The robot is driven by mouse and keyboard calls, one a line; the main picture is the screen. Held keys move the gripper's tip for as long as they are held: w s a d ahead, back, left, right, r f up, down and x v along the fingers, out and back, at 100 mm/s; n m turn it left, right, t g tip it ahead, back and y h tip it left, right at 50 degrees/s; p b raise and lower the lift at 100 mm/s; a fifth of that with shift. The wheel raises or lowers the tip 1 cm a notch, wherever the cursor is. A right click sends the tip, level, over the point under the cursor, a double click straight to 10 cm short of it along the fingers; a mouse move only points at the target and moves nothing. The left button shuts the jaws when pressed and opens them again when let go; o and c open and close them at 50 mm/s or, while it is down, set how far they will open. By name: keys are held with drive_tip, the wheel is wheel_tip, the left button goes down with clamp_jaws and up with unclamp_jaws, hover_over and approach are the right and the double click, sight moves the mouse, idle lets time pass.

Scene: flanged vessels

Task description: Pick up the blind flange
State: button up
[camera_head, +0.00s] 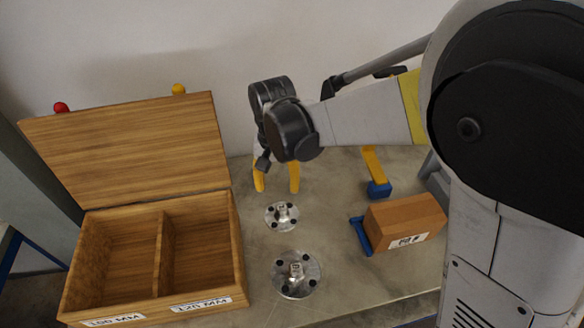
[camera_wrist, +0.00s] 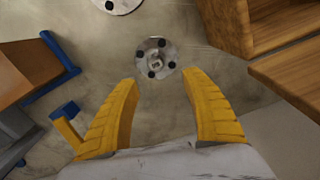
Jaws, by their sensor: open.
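Two round metal flanges with dark bolt holes and a raised centre piece lie flat on the grey table. The smaller flange (camera_head: 282,216) is farther back. The larger flange (camera_head: 296,274) is nearer the front. My gripper (camera_head: 276,184) is open and empty, its yellow fingers behind and above the smaller flange. In the wrist view my gripper (camera_wrist: 161,80) has its fingers spread, with the smaller flange (camera_wrist: 156,57) just beyond and between the tips, not touched. The larger flange (camera_wrist: 118,4) is cut off at the top edge there.
An open wooden box (camera_head: 163,257) with two compartments, labelled 100 MM and 125 MM, stands at the left, lid raised. A brown labelled box (camera_head: 404,222) in a blue holder and a yellow-and-blue clamp (camera_head: 374,172) stand at the right. Bare table surrounds the flanges.

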drive_tip(key=b, duration=0.1)
hover_over(282, 208)
drive_tip(key=f, duration=0.2)
drive_tip(key=a+f, duration=0.1)
drive_tip(key=f, duration=0.1)
drive_tip(key=shift+s+f, duration=0.15)
drive_tip(key=shift+f, duration=0.05)
drive_tip(key=f+b, duration=0.1)
drive_tip(key=f, duration=0.1)
drive_tip(key=f+b, duration=0.1)
drive_tip(key=f, duration=0.1)
drive_tip(key=d+f+b, duration=0.1)
drive_tip(key=f, duration=0.1)
drive_tip(key=shift+w, duration=0.2)
drive_tip(key=shift+r, duration=0.1)
clamp_jaws()
